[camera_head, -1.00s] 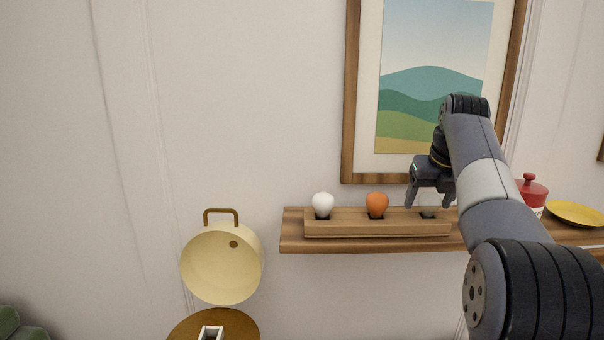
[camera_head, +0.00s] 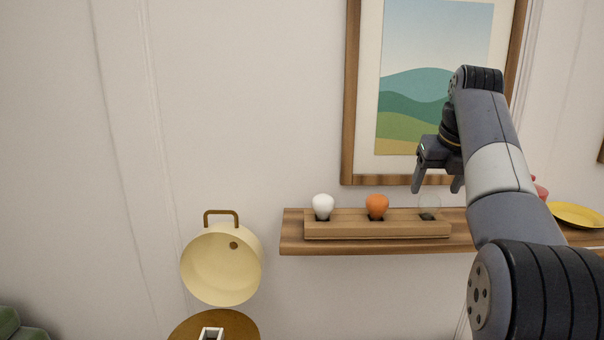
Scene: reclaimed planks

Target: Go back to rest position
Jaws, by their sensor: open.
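My gripper (camera_head: 436,187) is open and empty, with its two fingers pointing down. It hangs above the right end of a wooden holder (camera_head: 345,230) on the wall shelf. A clear bulb (camera_head: 429,204) sits upright in the right slot of the holder, just below the fingers and apart from them. An orange bulb (camera_head: 377,205) stands in the middle slot and a white bulb (camera_head: 323,204) in the left slot.
The wooden shelf (camera_head: 292,243) carries a yellow plate (camera_head: 577,214) and a red-lidded pot (camera_head: 540,190), partly hidden by my arm. A framed picture (camera_head: 349,120) hangs behind my gripper. A cream pot (camera_head: 222,265) is at the left above a round brown surface (camera_head: 240,326).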

